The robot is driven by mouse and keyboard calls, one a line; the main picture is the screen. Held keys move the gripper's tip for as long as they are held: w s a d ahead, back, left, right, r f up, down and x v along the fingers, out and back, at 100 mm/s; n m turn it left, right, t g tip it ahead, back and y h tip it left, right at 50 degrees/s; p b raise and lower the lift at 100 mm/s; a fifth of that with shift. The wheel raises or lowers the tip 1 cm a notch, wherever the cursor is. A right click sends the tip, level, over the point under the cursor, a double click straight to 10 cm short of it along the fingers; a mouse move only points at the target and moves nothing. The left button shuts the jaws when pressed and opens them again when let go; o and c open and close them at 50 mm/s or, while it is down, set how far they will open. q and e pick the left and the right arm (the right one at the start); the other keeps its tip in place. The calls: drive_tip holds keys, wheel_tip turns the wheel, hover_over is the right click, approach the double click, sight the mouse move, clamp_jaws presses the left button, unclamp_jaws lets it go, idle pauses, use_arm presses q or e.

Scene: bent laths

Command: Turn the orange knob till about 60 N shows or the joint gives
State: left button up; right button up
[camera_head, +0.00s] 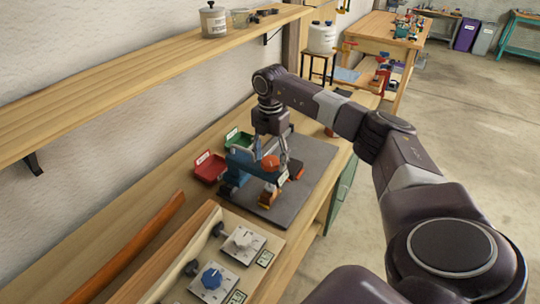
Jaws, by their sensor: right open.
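The orange knob (270,162) sits on a small blue test rig (240,162) that stands on a dark grey mat (312,158) on the bench. My right gripper (272,150) points down from above with its fingers open around or just above the knob; I cannot tell whether they touch it. A small orange-brown piece (267,196) shows at the front foot of the rig. Any force reading is too small to read, and the joint is partly hidden. My left gripper is not in view.
Red (209,168) and green (238,139) bins stand behind the rig. A reddish-brown lath (130,250) lies at left. A wooden shelf (120,80) overhangs the bench.

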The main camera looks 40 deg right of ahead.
sight(270, 161)
wheel_tip(270, 161, up, 12)
idle(0.4)
drive_tip(key=shift+f, duration=0.1)
idle(0.5)
